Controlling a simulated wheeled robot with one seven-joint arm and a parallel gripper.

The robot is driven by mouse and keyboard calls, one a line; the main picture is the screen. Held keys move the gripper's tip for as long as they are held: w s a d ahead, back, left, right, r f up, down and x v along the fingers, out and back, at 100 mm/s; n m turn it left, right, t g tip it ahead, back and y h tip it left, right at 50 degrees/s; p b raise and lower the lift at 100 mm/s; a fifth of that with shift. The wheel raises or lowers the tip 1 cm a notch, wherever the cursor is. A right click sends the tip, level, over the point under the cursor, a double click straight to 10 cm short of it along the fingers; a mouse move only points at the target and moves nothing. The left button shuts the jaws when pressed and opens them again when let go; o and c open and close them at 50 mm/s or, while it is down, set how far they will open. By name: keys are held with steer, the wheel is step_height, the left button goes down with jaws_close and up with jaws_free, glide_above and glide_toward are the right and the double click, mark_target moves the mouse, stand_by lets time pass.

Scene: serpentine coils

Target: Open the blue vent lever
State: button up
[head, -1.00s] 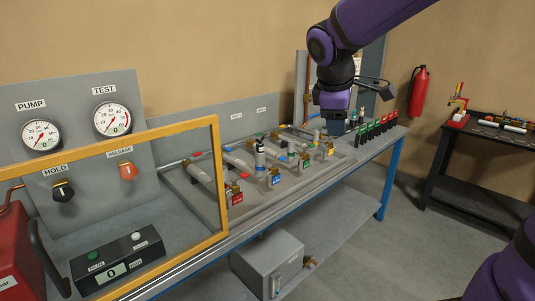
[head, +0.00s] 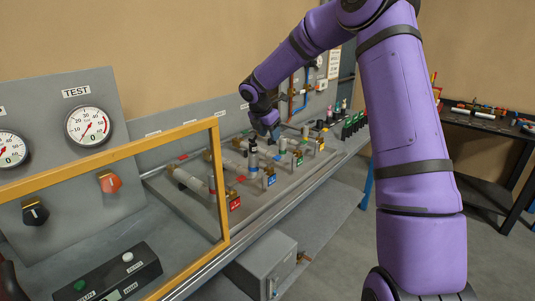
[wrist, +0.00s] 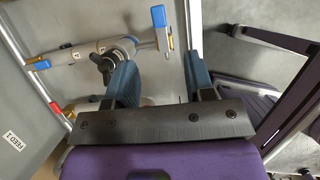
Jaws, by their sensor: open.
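A pipe run marked 4 (wrist: 85,53) lies on the tray in the wrist view, with a black clamp-like part on it. At its left end is a small blue lever-like piece (wrist: 38,63). At its right end is a brass valve with a blue piece (wrist: 158,16); I cannot tell which is the vent lever. My gripper (head: 269,132) is over the back pipes in the head view.
A yellow-framed clear guard (head: 217,165) stands at the left. Red, green and yellow-tagged pipe runs flank the blue one. A grey box (head: 262,262) sits on the lower shelf.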

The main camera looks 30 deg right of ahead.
mark_target(277, 156)
steer(key=x, duration=1.1)
steer(key=shift+a, duration=0.1)
jaws_close()
